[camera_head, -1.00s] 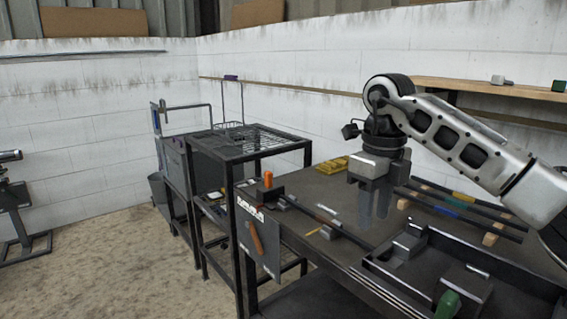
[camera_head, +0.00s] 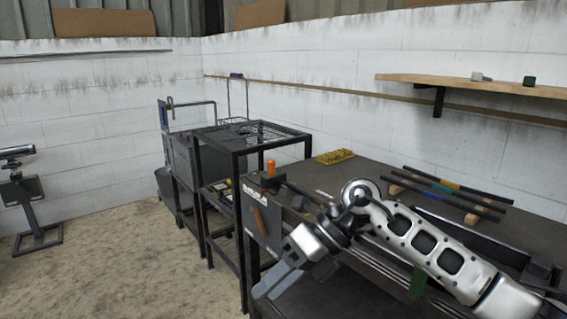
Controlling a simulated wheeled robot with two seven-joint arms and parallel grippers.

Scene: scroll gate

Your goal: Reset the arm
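My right arm reaches in from the right in the head view. My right gripper (camera_head: 278,281) hangs low in front of the workbench (camera_head: 350,176), past its front edge, with its fingers pointing down and left. No object shows between the fingers, but their gap is not clear at this angle. My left gripper is not in view.
Dark bars (camera_head: 440,190) lie on wooden blocks on the bench. A yellow piece (camera_head: 334,156) sits at its back edge. An orange-handled tool (camera_head: 271,168) stands at the left corner. A black metal rack (camera_head: 240,136) stands left of the bench.

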